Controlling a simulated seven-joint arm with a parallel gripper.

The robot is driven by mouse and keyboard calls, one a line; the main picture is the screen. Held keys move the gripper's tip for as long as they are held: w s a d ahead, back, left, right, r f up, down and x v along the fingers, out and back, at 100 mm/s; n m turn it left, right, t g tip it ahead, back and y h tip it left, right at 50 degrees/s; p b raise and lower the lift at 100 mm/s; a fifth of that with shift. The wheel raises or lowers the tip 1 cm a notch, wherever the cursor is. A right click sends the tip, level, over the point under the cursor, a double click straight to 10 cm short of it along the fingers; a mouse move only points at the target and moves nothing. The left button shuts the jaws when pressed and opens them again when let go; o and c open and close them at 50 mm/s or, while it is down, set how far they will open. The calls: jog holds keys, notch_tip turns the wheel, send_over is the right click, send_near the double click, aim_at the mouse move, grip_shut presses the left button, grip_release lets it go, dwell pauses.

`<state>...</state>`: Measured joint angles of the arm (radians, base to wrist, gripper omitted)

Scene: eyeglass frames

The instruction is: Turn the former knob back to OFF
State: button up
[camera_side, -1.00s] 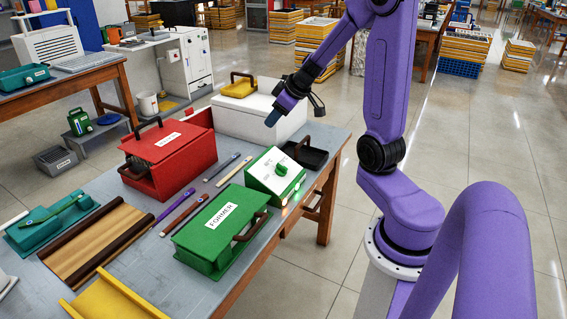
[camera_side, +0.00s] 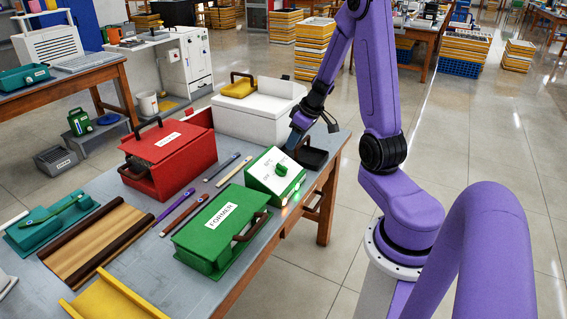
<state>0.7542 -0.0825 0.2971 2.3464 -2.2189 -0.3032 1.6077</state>
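A white-topped control box with green sides (camera_side: 266,190) sits near the right edge of the workbench. Its green knob (camera_side: 281,169) is on the sloped face; the small markings are too blurred to read. A green box labelled FORMER (camera_side: 221,217), with a brown handle, stands in front of it. My gripper (camera_side: 292,143) hangs just behind the control box, near the black tray, apart from the knob. Its fingers point down and show too small to tell open from shut.
A red box (camera_side: 170,158) stands at the left and a white box with a yellow item (camera_side: 255,110) behind. A black tray (camera_side: 314,157) lies at the bench's right edge. Tools (camera_side: 228,168) lie between the boxes. A wooden pad (camera_side: 95,240) lies at the left.

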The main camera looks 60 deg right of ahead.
aim_at(282, 165)
jog(key=shift+x, duration=5.6)
jog(key=shift+w, duration=0.1)
grip_shut()
